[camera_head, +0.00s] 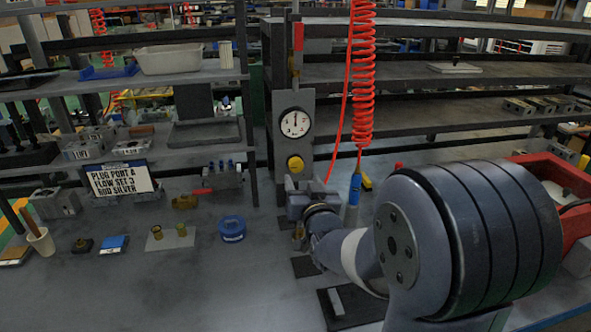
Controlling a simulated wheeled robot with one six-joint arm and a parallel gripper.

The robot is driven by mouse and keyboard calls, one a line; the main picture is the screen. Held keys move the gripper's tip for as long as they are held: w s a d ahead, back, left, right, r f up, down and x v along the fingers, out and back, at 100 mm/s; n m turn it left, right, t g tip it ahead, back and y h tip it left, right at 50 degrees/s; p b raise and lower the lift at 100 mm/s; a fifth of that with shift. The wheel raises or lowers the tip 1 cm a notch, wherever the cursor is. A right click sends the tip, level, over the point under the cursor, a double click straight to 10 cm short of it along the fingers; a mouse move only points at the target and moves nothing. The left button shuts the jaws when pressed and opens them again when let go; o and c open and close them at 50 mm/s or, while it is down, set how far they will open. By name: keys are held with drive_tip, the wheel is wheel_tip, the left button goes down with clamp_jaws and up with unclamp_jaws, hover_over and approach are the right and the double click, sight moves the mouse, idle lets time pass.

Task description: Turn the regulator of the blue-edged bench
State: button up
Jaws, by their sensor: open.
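The regulator is a yellow knob (295,164) on an upright grey panel (308,102) at the back of the bench (265,285). A round white gauge (295,123) sits above the knob, its needle pointing about straight up. A strip of blue edge shows on the bench at the lower right. My gripper (298,186) is open, just below and in front of the knob. It looks apart from the knob, but the depth between them is hard to judge. My wrist hides the panel's foot, and my arm covers the right of the bench.
A red coiled hose (362,75) hangs right of the panel, with a blue-ended tool (354,188) below it. Shelves stand behind. A red bin (566,172) is at right.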

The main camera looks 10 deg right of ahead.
sight(297, 168)
drive_tip(key=shift+w+p, duration=0.45)
drive_tip(key=shift+w, duration=2.55)
drive_tip(key=shift+c, duration=0.4)
drive_tip(key=c, duration=0.9)
